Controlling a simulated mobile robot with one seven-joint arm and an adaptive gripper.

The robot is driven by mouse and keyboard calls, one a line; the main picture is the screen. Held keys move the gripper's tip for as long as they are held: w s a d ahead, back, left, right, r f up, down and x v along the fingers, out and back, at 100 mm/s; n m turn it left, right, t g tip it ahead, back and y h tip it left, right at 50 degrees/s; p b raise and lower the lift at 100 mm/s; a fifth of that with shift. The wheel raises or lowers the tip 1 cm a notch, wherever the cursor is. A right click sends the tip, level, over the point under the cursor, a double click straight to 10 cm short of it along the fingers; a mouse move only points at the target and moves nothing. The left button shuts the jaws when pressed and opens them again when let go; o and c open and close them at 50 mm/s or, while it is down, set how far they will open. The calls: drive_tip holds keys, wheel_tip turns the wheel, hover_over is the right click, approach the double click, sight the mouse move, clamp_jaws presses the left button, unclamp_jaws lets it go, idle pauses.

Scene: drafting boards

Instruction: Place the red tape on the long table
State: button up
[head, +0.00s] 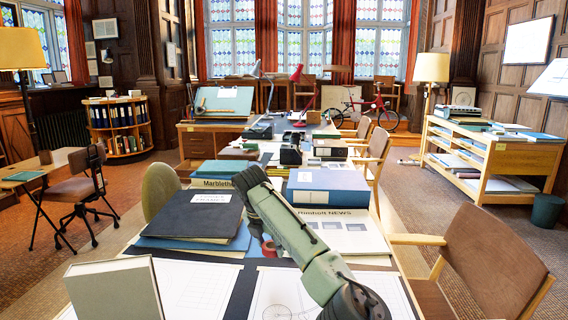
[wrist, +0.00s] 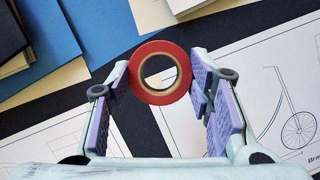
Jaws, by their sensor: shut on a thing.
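The red tape (wrist: 160,98) is a ring seen face-on in the wrist view, with its hole showing the dark surface below. My gripper (wrist: 160,75) is shut on it, with one purple-padded finger at each side. In the head view a small part of the red tape (head: 268,248) shows beside my arm, above the long table (head: 245,284). My arm hides most of the gripper there. The wrist view shows the tape over the dark tabletop strip (wrist: 258,17) between paper sheets. I cannot tell whether it touches the table.
A dark binder (head: 200,215) on blue folders lies left of the tape. A blue-topped box (head: 328,188) and a newspaper-like folder (head: 345,232) lie behind and to the right. A grey book (head: 115,290) stands at front left. Drawing sheets (head: 195,285) cover the near table.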

drive_tip(key=p, duration=0.3)
hover_over(307, 296)
drive_tip(key=s, duration=0.1)
drive_tip(key=shift+s+a+f, duration=0.2)
drive_tip(key=shift+a+f, duration=0.15)
drive_tip(key=shift+f, duration=0.3)
drive_tip(key=shift+f+p, duration=0.3)
drive_tip(key=shift+f, duration=1.5)
drive_tip(key=shift+f, duration=0.1)
drive_tip(key=o, duration=1)
drive_tip(key=b+v, duration=0.1)
drive_tip(key=v, duration=1.1)
drive_tip(key=shift+s, duration=0.15)
